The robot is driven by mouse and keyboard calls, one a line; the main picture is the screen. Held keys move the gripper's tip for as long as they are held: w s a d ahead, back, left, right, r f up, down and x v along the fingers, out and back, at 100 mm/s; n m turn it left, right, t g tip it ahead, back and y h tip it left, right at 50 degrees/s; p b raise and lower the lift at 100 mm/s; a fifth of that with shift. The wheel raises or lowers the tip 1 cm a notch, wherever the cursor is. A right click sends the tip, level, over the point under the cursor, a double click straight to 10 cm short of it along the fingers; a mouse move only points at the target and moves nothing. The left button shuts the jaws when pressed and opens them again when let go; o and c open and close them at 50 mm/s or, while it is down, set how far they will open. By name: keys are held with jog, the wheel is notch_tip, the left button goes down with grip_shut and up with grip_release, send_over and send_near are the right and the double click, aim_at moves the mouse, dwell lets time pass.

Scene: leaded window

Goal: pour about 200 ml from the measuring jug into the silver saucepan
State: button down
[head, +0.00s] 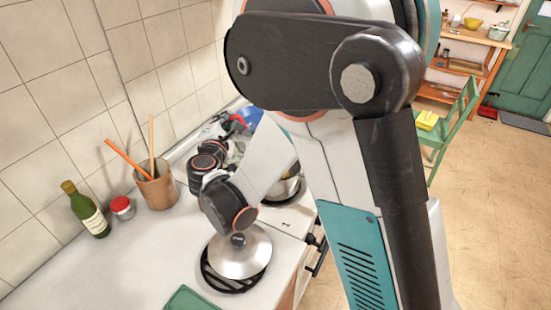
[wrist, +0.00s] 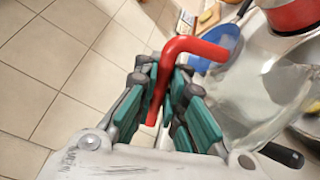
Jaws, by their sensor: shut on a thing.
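In the wrist view my gripper (wrist: 160,110) is shut on the red handle (wrist: 185,48) of the measuring jug (wrist: 262,95). The jug is clear and stands out to the right of the fingers. I cannot tell its liquid level or its exact tilt. A silver pan (wrist: 311,125), apparently the silver saucepan, shows partly behind the jug at the right edge. In the head view a silver pan (head: 290,187) is partly hidden behind my arm. My gripper and the jug are mostly hidden there.
A silver lid (head: 238,262) with a black knob lies on a black ring at the front of the counter. A green bottle (head: 88,211), a red-lidded jar (head: 122,207) and a utensil pot (head: 158,188) stand by the tiled wall. The wrist view shows a blue pan (wrist: 220,40) and a red pot (wrist: 292,13).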

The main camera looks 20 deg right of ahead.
jog(key=shift+s+d+m+p, duration=0.2)
jog(key=shift+d+m+p, duration=0.1)
jog(key=shift+d+m, duration=0.3)
dwell(0.7)
jog(key=shift+s+d+r, duration=0.1)
jog(key=shift+d+r, duration=0.15)
jog(key=shift+d, duration=0.2)
jog(key=a+n+b, duration=0.1)
jog(key=w+a+n+h+b, duration=0.1)
jog(key=a, duration=0.1)
jog(key=a+f+n, duration=0.1)
jog(key=a, duration=0.1)
jog(key=shift+w+a+b, duration=0.2)
jog(key=shift+w+b, duration=0.1)
jog(key=shift+b, duration=0.1)
jog(key=shift+w+a+r+n, duration=0.15)
jog(key=shift+r+n, duration=0.15)
jog(key=shift+n, duration=0.2)
jog(key=shift+r+h, duration=0.1)
jog(key=shift+h, duration=0.2)
jog(key=shift+a+f+n+b, duration=0.4)
jog(key=shift+a+n+b, duration=0.2)
jog(key=shift+n, duration=0.1)
jog(key=shift+w, duration=0.1)
dwell(0.3)
